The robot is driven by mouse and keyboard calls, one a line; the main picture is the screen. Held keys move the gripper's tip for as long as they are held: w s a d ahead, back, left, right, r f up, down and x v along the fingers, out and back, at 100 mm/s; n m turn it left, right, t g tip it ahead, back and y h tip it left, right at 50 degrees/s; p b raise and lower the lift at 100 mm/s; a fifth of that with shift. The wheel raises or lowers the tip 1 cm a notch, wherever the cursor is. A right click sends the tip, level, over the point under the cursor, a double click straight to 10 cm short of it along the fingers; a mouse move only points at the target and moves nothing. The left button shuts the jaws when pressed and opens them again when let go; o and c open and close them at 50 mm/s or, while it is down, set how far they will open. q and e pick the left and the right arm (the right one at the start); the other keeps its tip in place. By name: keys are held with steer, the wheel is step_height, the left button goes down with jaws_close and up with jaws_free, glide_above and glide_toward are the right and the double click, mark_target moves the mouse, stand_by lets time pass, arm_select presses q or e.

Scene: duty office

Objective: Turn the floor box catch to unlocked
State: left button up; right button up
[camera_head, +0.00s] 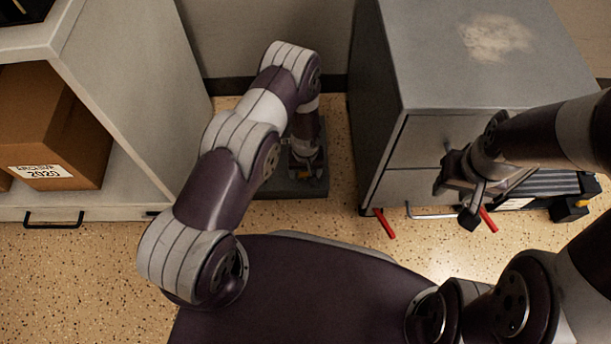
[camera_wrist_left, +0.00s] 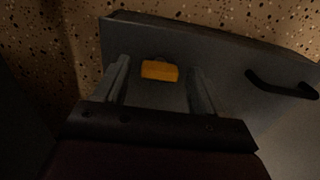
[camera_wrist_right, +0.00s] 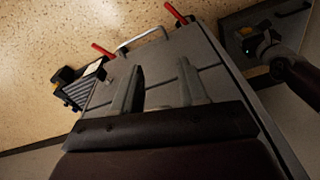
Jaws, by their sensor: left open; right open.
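The floor box (camera_head: 312,184) is a dark grey flat lid on the floor between the two cabinets, mostly covered by my left arm. Its yellow-orange catch (camera_head: 304,174) shows just below my left gripper (camera_head: 305,158). In the left wrist view the catch (camera_wrist_left: 159,70) sits on the grey lid (camera_wrist_left: 225,75) between the two fingers of my left gripper (camera_wrist_left: 160,85), which are open and apart from it. I cannot tell how high the fingers are above it. My right gripper (camera_head: 462,200) is open and empty in front of the grey drawer cabinet.
The grey drawer cabinet (camera_head: 490,50) stands right of the box, with red levers (camera_head: 385,224) at its foot. A black-and-grey item (camera_head: 570,208) lies by it. A shelf unit (camera_head: 130,90) with a cardboard box (camera_head: 55,130) stands left. A black handle (camera_wrist_left: 282,84) is on the lid.

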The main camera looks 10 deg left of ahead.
arm_select(q)
steer(key=shift+f, duration=0.35)
steer(key=c, duration=1.1)
steer(key=shift+o, duration=0.2)
